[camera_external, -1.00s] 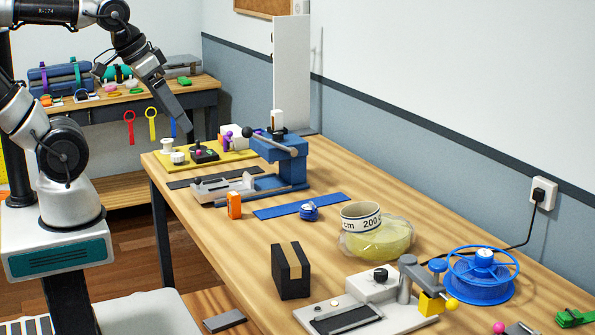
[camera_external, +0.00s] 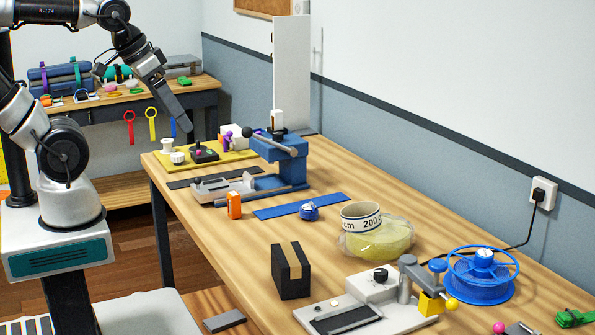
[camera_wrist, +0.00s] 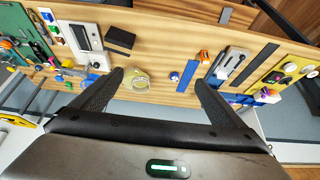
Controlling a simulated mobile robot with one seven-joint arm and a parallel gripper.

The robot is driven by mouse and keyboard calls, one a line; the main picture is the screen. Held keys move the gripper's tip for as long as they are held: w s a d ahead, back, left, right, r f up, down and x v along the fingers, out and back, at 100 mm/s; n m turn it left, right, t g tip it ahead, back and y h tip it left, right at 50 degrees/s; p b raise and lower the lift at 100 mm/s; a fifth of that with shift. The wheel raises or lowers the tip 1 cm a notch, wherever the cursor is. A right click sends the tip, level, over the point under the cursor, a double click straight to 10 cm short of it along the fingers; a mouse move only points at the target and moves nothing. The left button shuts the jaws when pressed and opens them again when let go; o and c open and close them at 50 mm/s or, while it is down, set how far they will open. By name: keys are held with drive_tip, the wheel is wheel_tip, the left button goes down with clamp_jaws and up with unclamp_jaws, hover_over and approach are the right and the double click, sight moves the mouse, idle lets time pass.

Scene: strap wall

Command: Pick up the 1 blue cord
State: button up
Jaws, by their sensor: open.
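A narrow blue hanging piece (camera_external: 173,128) shows at the front of the back bench in the external view, beside a yellow and a red one. Its upper part is hidden behind my gripper, and I cannot tell surely whether it is the blue cord. My gripper (camera_external: 187,126) points down in front of it, apart from the near workbench as far as I can tell. In the wrist view my gripper (camera_wrist: 160,80) has its two dark fingers wide apart with nothing between them but the distant workbench. No blue cord is clear there.
The back bench (camera_external: 130,97) carries rolled bundles.

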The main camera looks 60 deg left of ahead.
drive_tip(key=c, duration=0.8)
drive_tip(key=shift+o, duration=0.2)
drive_tip(key=n+g+h+b, duration=0.1)
drive_tip(key=n+b, duration=0.9)
drive_tip(key=n, duration=2.3)
hover_over(311, 204)
drive_tip(key=s, duration=0.1)
drive_tip(key=f, duration=2.9)
drive_tip(key=shift+s+a+f, duration=0.1)
drive_tip(key=shift+s+a, duration=0.1)
drive_tip(key=shift+a, duration=0.05)
drive_tip(key=shift+s+b+x, duration=0.2)
drive_tip(key=shift+b+x, duration=0.2)
drive_tip(key=shift+x, duration=1.05)
drive_tip(key=shift+s+b+x, duration=0.2)
drive_tip(key=shift+b+x, duration=0.15)
drive_tip(key=shift+x, duration=1.1)
